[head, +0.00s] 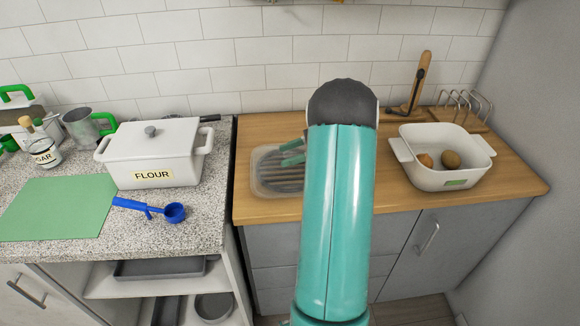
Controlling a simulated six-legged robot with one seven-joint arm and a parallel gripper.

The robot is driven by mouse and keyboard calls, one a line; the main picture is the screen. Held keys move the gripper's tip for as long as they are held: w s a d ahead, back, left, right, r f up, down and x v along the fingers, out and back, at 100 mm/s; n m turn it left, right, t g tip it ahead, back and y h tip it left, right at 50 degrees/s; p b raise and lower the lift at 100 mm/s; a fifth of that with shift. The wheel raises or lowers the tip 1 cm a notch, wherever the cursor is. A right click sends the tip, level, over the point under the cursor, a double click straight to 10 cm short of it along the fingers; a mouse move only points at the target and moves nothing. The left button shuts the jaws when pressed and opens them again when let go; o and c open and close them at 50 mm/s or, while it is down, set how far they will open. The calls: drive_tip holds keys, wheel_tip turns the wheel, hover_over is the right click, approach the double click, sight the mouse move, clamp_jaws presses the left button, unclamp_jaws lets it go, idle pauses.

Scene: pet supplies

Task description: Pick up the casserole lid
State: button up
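A white lid with a grey knob (150,131) sits on the white rectangular casserole labelled FLOUR (180,175), on the grey speckled counter at left. A second white casserole (443,178) stands uncovered on the wooden counter at right, with two brown round items inside. My teal arm rises in the middle and hides most of my gripper. Two teal finger-like parts, which look like my gripper (291,153), show left of the arm with a gap between them and nothing visible in it. They are right of the lid, apart from it, over or near a clear tray.
The clear tray (262,180) holds a dark ribbed thing. A blue scoop (150,208) and a green mat (58,207) lie before and left of the FLOUR casserole. A metal jug (82,130) stands behind left. A wire rack (465,108) is at the back right.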

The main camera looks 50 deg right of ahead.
clamp_jaws()
drive_tip(key=shift+r, duration=0.1)
